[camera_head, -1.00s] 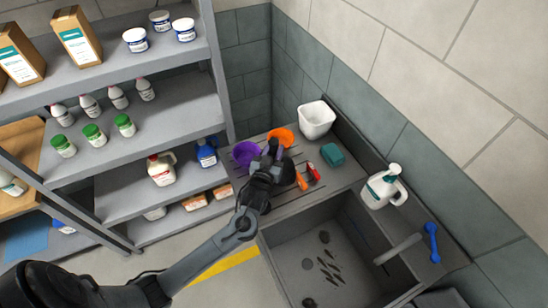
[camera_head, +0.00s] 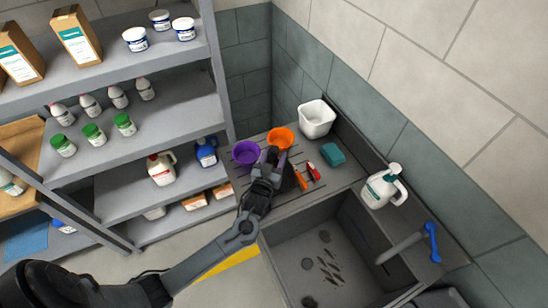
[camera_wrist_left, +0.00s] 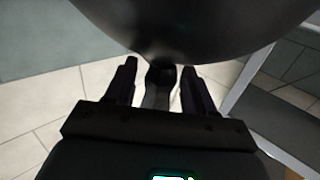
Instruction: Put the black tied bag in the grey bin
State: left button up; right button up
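My left gripper (camera_head: 271,154) is over the drainboard left of the sink, with its two fingers apart. In the left wrist view, the fingers (camera_wrist_left: 160,72) stand on either side of the narrow neck of a large dark rounded shape, which looks like the black tied bag (camera_wrist_left: 190,25). Thin gaps show between neck and fingers. In the head view my gripper and wrist hide most of that spot; a dark patch beside them may be bag or shadow. No clearly grey bin shows; a whitish square tub (camera_head: 317,119) stands in the back corner. My right gripper is out of view.
A purple bowl (camera_head: 245,152), an orange bowl (camera_head: 281,138), orange and red tools (camera_head: 313,171) and a teal block (camera_head: 333,154) are close around the gripper. A white jug (camera_head: 384,186) stands by the sink (camera_head: 300,250). Stocked shelves (camera_head: 170,115) are at left.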

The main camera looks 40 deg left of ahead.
pick_arm(q)
jog(key=shift+s+r, duration=0.1)
jog(key=shift+r, duration=0.05)
jog(key=s+d+f+m+g+h, duration=0.1)
jog(key=s+d+m+g+h, duration=0.1)
jog(key=s+d, duration=0.4)
jog(key=s+d+f+m+g+h, duration=0.2)
jog(key=s+d+g+h, duration=0.2)
jog(key=s, duration=1.2)
jog(key=d+g, duration=0.2)
jog(key=d, duration=0.1)
jog(key=shift+g+h, duration=0.3)
jog(key=shift+h, duration=0.1)
jog(key=o, duration=0.4)
jog(key=s+r+m+g, duration=0.1)
jog(key=s+m+g, duration=0.1)
jog(key=s, duration=0.6)
jog(key=shift+d+g, duration=0.4)
jog(key=shift+g, duration=0.5)
jog(key=o, duration=0.4)
jog(key=shift+s+r, duration=0.1)
jog(key=shift+s, duration=0.15)
